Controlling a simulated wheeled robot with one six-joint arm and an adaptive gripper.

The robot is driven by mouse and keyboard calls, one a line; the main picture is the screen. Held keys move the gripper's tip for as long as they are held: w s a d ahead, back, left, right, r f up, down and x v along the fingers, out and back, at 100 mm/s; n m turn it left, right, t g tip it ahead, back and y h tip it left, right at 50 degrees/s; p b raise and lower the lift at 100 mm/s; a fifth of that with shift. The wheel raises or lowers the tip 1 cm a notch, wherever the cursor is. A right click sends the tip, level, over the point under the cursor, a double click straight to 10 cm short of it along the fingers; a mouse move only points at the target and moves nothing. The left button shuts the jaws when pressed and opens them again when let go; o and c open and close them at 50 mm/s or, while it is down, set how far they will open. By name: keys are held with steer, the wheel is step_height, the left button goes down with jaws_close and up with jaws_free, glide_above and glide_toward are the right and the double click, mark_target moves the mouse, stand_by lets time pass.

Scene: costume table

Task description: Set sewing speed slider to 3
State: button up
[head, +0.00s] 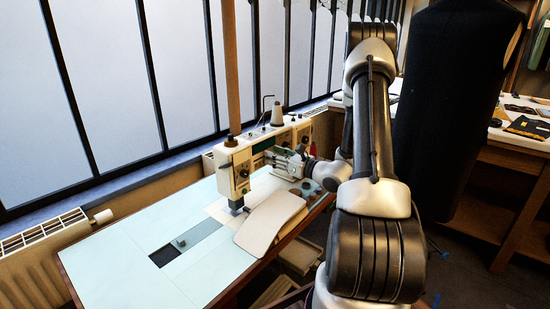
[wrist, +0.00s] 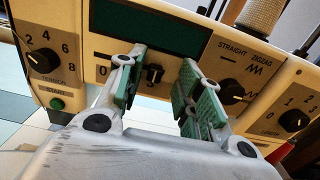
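The cream sewing machine (head: 236,168) stands on a pale blue table. Its front panel (wrist: 85,55) fills the wrist view. The small black slider knob (wrist: 154,74) sits below the dark green panel. A 0 is printed to its left; the mark just under the knob is partly hidden and I cannot read its setting surely. My gripper (wrist: 163,58) is open, its green-padded fingers on either side of the knob. The knob shows nearer the left finger; I cannot tell whether they touch. In the head view my gripper (head: 290,160) is at the machine's front.
A tension dial (wrist: 44,61) and a green start button (wrist: 57,103) are left of my fingers. A stitch dial (wrist: 231,91) is close beside the right finger, and another dial (wrist: 293,120) is farther right. A pale curved board (head: 270,222) lies in front of the machine.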

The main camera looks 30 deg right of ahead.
steer(key=v, duration=1.2)
steer(key=shift+f, duration=0.15)
